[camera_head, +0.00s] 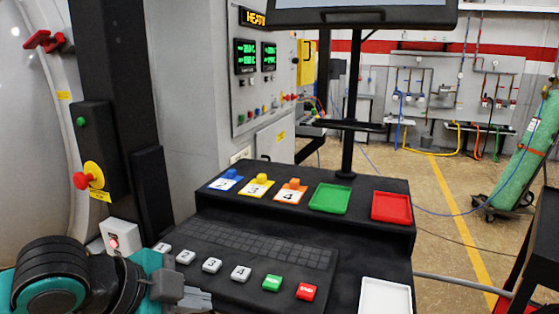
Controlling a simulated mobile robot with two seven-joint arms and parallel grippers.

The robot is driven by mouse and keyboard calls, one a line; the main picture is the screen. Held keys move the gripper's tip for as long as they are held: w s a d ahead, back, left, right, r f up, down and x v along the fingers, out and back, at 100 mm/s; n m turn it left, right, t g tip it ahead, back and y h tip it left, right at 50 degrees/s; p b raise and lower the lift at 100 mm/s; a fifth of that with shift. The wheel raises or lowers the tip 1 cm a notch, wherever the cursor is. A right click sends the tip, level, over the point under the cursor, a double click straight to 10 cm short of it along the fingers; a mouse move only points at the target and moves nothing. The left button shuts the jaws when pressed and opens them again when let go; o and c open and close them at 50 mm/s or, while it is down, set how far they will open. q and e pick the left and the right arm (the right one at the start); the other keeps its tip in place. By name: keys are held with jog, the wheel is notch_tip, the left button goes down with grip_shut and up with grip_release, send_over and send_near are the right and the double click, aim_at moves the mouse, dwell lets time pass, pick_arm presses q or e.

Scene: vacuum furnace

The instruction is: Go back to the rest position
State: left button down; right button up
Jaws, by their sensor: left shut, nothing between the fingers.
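My left arm comes in at the lower left, with dark and teal links. My left gripper (195,298) is grey and shut, with nothing in it. It is at the bottom edge of the picture, by the left front of the black control desk (345,262). It appears close to the row of numbered white buttons (212,265), but I cannot tell whether it touches the desk. My right gripper is not in view.
The desk holds blue, yellow and orange numbered pieces (257,186), a green tray (330,198), a red tray (391,207) and a white tray (385,297). A monitor (350,12) stands behind. The furnace (30,150) is left. Open floor (450,185) lies right.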

pick_arm(q)
jog(key=s+f+n+y, duration=0.2)
jog(key=s+f+n, duration=0.3)
jog(key=f+n, duration=0.45)
jog(key=s+a+f+n+g+y, duration=0.35)
jog(key=s+a+f+n, duration=0.35)
jog(key=s+f, duration=0.45)
jog(key=w+d+f+m+t+h, duration=0.1)
jog(key=w+d+f+m+t, duration=0.1)
jog(key=w+f+t, duration=0.5)
jog(key=shift+f+t, duration=0.35)
jog(key=shift+f, duration=0.15)
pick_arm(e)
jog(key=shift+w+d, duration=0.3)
